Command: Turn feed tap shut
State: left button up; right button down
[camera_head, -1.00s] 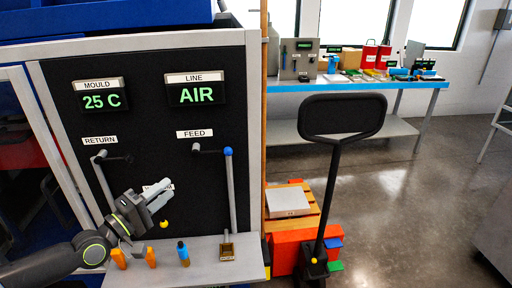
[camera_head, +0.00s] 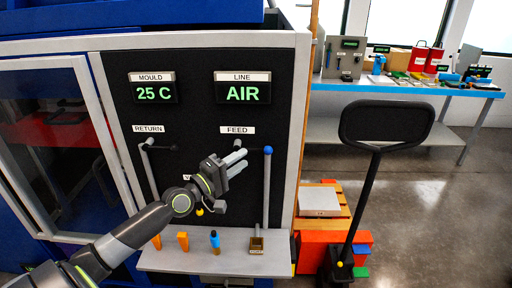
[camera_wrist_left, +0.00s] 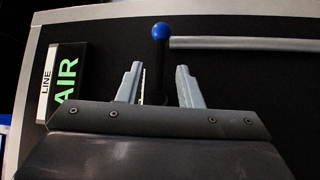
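The feed tap's blue knob (camera_head: 268,150) shows on the black panel under the FEED label (camera_head: 237,130), at the top of a vertical grey pipe (camera_head: 266,190). My left gripper (camera_head: 241,158) is in front of the tap, left of the knob, and hides most of its dark lever in the head view. In the left wrist view the gripper (camera_wrist_left: 157,85) is open. The dark lever (camera_wrist_left: 155,66) lies between the spread fingers, with the blue knob (camera_wrist_left: 161,31) beyond their tips. I cannot tell whether a finger touches it. My right gripper is not in view.
The return tap (camera_head: 148,143) is at left. A grey shelf (camera_head: 200,262) below holds orange pieces, a blue bottle and a small brass-coloured cup. A pallet truck (camera_head: 387,120) stands at right.

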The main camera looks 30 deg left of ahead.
aim_at(256, 150)
pick_arm(q)
jog(key=x, duration=0.6)
jog(key=shift+w+d+p, duration=0.1)
jog(key=shift+w+p, duration=0.2)
grip_shut()
